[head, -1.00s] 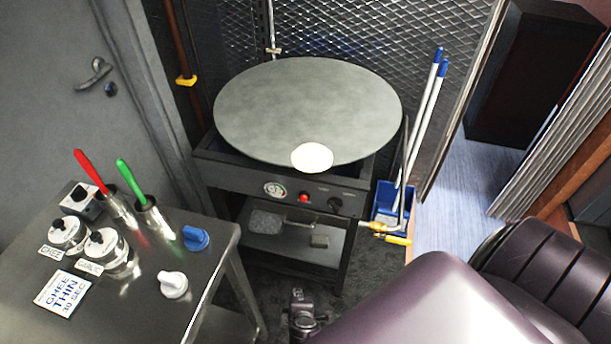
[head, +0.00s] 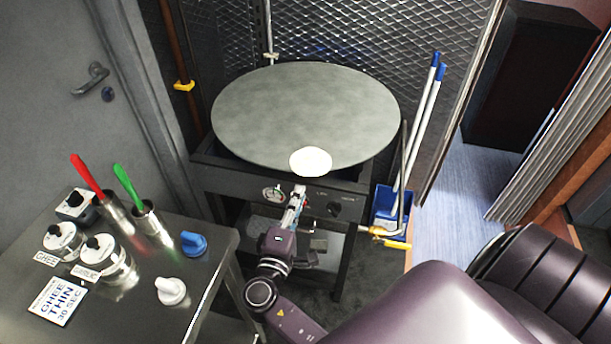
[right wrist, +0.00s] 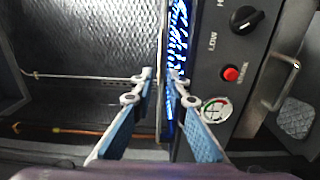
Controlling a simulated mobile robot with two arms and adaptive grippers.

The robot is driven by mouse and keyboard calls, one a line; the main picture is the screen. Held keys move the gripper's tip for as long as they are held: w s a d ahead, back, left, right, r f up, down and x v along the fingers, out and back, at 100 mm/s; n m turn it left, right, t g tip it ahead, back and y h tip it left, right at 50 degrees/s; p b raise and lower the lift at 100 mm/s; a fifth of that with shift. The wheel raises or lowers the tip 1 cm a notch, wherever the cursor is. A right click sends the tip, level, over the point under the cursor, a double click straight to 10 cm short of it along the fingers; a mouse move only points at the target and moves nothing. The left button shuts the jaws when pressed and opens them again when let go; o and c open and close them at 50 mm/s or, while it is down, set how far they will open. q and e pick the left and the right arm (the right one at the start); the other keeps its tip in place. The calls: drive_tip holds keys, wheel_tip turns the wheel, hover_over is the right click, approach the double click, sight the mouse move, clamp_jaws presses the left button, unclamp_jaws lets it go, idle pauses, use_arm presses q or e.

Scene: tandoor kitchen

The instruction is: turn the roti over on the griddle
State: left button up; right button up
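The roti (head: 311,161) is a pale round disc lying flat at the front edge of the large round grey griddle (head: 300,110). My right gripper (head: 299,189) is in front of the stand's control panel, just below the roti and apart from it in the head view. In the right wrist view, its two blue-padded fingers (right wrist: 160,75) stand apart with nothing between them. The roti cannot be made out in that view. My left gripper is not in view.
The control panel (right wrist: 228,75) with knob, red button and gauge is close to the right fingers. A steel table (head: 130,285) at left holds jars and red- and green-handled tools. A blue bucket (head: 388,203) with poles stands right of the griddle. Most of the griddle is bare.

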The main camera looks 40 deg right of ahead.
sight(305, 173)
drive_tip(key=x, duration=0.5)
drive_tip(key=shift+f, duration=0.15)
drive_tip(key=shift+b+x, duration=0.35)
drive_tip(key=shift+x, duration=0.5)
drive_tip(key=shift+w, duration=0.1)
clamp_jaws()
wheel_tip(305, 173, up, 3)
drive_tip(key=shift+f+p, duration=0.1)
drive_tip(key=shift+p, duration=0.95)
drive_tip(key=shift+a, duration=0.1)
drive_tip(key=s+a+r+p, duration=0.2)
drive_tip(key=s+a+r, duration=0.2)
drive_tip(key=s+a, duration=0.5)
drive_tip(key=shift+s+a+r, duration=0.15)
drive_tip(key=shift+a+r, duration=0.25)
drive_tip(key=shift+a, duration=0.45)
